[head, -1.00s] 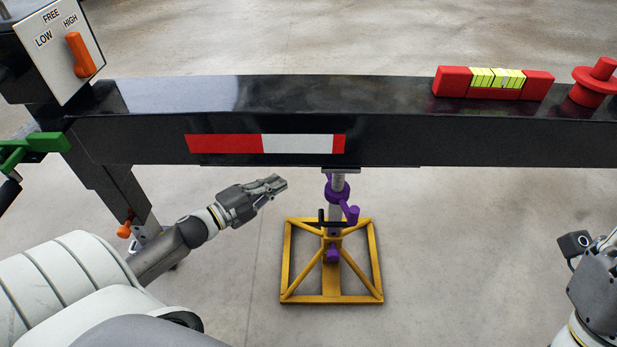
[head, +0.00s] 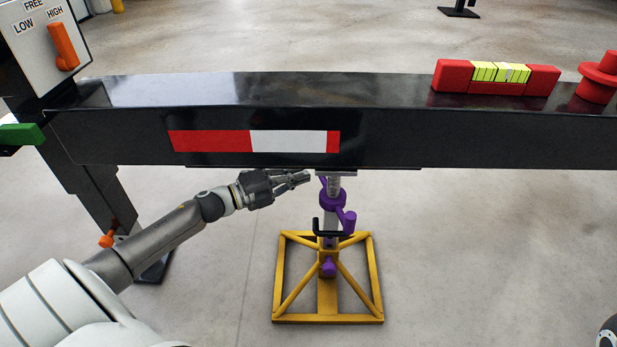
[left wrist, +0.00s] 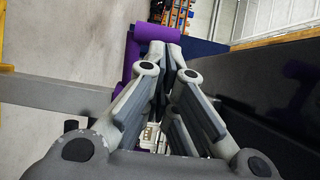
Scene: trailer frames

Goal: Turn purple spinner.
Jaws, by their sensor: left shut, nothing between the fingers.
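The purple spinner (head: 333,199) sits around the grey post of a jack stand under the black beam. Its handle (head: 349,221) points down to the right. In the left wrist view purple spinner parts (left wrist: 158,33) show just beyond the fingertips. My left gripper (head: 307,177) is shut and empty, just left of the top of the post and slightly above the spinner's collar. I cannot tell whether the fingertips touch the spinner. Of my right arm only a small part shows at the bottom right corner; its gripper is out of view.
The black beam (head: 400,140) runs across above the stand and carries a red level (head: 498,77) with yellow vials. The yellow stand base (head: 327,318) is on the floor. A black crossbar (head: 330,231) sits below the spinner. An orange-handled selector panel (head: 63,45) is at upper left.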

